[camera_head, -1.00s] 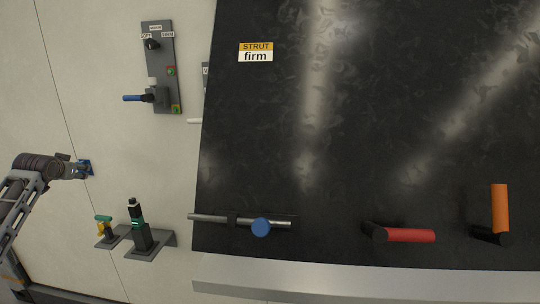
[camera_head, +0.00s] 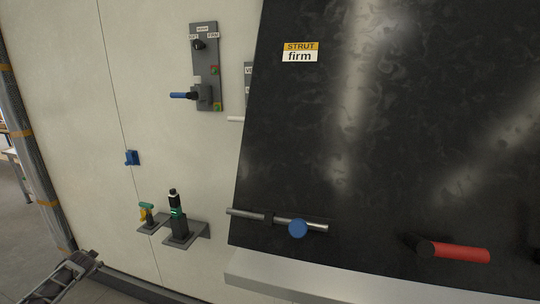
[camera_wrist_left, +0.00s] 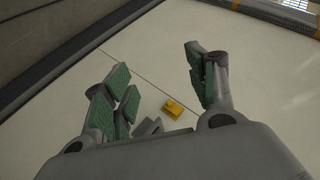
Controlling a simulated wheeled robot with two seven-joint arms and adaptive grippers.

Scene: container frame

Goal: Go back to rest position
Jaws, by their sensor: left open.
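In the left wrist view my left gripper (camera_wrist_left: 158,78) is open, its green-padded fingers wide apart with nothing held between them. A small yellow block (camera_wrist_left: 172,108) shows beyond the fingers against the pale surface, clear of both pads. In the head view a grey part of my left arm (camera_head: 65,275) shows at the lower left corner, away from the wall fittings; the fingers cannot be made out there. My right gripper is in neither view.
A blue bracket (camera_head: 132,158) is on the pale wall. Two shelf holders carry a green-topped yellow tool (camera_head: 147,211) and a black-and-green tool (camera_head: 177,212). A switch panel (camera_head: 206,65), a dark panel (camera_head: 330,120), a blue-knobbed bar (camera_head: 250,214) and a red handle (camera_head: 460,252) lie right.

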